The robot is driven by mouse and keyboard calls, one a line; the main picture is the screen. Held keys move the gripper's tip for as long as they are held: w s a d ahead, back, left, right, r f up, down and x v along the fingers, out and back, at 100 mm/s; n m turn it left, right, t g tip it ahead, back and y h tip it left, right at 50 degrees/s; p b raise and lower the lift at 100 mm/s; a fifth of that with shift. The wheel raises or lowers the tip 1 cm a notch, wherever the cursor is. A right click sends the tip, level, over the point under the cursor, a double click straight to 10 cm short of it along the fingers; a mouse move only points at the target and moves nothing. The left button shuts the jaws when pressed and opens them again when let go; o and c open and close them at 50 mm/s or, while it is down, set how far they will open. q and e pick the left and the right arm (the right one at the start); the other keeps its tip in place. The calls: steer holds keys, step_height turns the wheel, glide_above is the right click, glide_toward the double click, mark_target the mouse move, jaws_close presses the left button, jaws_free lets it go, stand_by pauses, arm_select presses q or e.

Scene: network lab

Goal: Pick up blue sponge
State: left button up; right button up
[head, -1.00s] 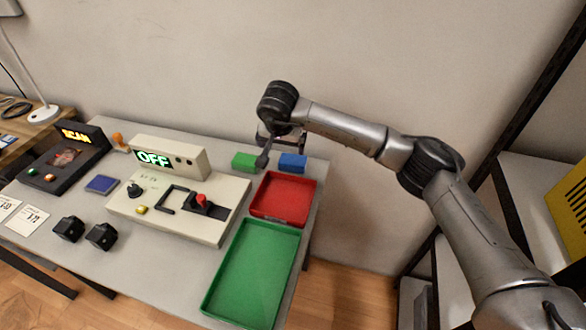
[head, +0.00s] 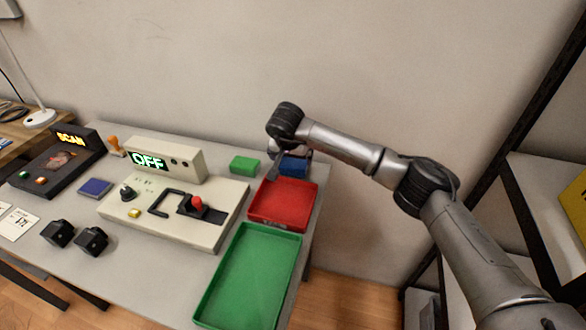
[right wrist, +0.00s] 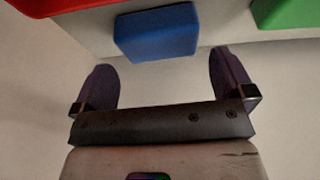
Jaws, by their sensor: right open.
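The blue sponge (head: 293,166) lies on the table behind the red tray, partly hidden by my right gripper in the head view. In the right wrist view the blue sponge (right wrist: 156,32) sits ahead of the fingertips, between their lines. My right gripper (head: 287,170) is open with nothing between its fingers; both fingers show apart in the right wrist view (right wrist: 168,72). I cannot tell its exact gap to the sponge. My left gripper is not in view.
A green sponge (head: 244,165) lies left of the blue one. The red tray (head: 283,222) is in front, with a green tray (head: 247,280) nearer. A beige device reading OFF (head: 165,158) stands left. A wall is behind; a dark shelf frame (head: 520,205) stands right.

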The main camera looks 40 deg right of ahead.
mark_target(293, 162)
steer(key=b+x, duration=0.2)
steer(key=x, duration=0.1)
steer(key=shift+f, duration=0.4)
steer(key=shift+d+f, duration=0.2)
steer(key=shift+f, duration=0.1)
steer(key=shift+w, duration=0.1)
steer(key=shift+c, duration=0.8)
steer(key=c, duration=0.5)
